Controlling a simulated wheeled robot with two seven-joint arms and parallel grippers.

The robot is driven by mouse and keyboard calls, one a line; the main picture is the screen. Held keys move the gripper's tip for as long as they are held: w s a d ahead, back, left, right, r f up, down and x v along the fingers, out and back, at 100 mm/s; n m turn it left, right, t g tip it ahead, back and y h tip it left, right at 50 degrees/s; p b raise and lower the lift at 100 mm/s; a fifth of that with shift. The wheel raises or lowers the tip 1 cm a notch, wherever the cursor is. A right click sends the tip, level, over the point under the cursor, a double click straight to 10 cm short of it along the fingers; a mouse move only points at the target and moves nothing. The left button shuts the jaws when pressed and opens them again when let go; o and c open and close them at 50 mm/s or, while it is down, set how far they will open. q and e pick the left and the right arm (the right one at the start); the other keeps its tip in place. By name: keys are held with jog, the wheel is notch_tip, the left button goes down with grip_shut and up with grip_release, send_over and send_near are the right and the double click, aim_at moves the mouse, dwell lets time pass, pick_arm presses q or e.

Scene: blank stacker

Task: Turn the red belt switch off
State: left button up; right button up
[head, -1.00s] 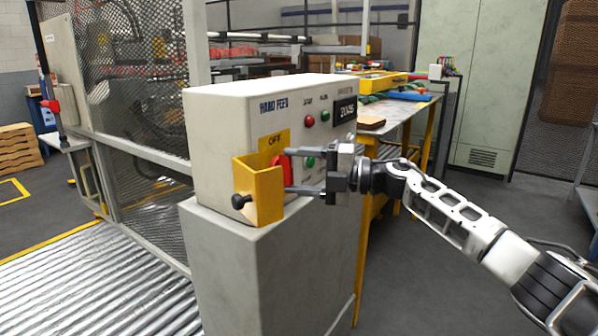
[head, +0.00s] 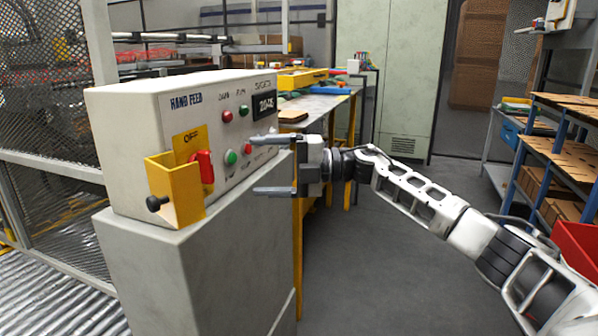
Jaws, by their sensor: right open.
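The red belt switch (head: 205,166) is a red handle on a yellow plate marked OFF (head: 190,139), on the front of the beige HAND FEED control box (head: 140,110). A yellow guard bracket (head: 181,197) with a black knob (head: 156,203) stands beside it and hides part of the plate. My right gripper (head: 262,166) is open and empty, its fingers pointing left. It is to the right of the switch and apart from it, by the box's buttons. My left gripper is not in view.
A green button (head: 231,157) and a red button (head: 227,116) sit near the switch. The box stands on a grey pedestal (head: 205,265). A workbench (head: 322,104) is behind, a roller conveyor (head: 60,295) at lower left, a shelf rack (head: 560,150) at right. Open floor lies between.

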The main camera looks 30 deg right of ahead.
jog(key=b+v, duration=0.1)
jog(key=v, duration=0.6)
jog(key=shift+a, duration=0.1)
jog(key=s+a+f+m+t+h, duration=0.1)
jog(key=s+a+f+m+t, duration=0.15)
jog(key=a+f+m, duration=0.55)
jog(key=s+a+f+m+t+h, duration=0.1)
jog(key=a+f+m+t, duration=0.35)
jog(key=a+f, duration=0.45)
jog(key=s+a+f+m+g+h+p, duration=0.1)
jog(key=s+f+m+g+h, duration=0.4)
jog(key=s+f+m+h, duration=0.5)
jog(key=s+a+f+m, duration=0.1)
jog(key=s+f+m, duration=0.4)
jog(key=s+f, duration=0.3)
jog(key=shift+s+f+m, duration=0.3)
jog(key=shift+s+m, duration=0.05)
jog(key=shift+s, duration=1.55)
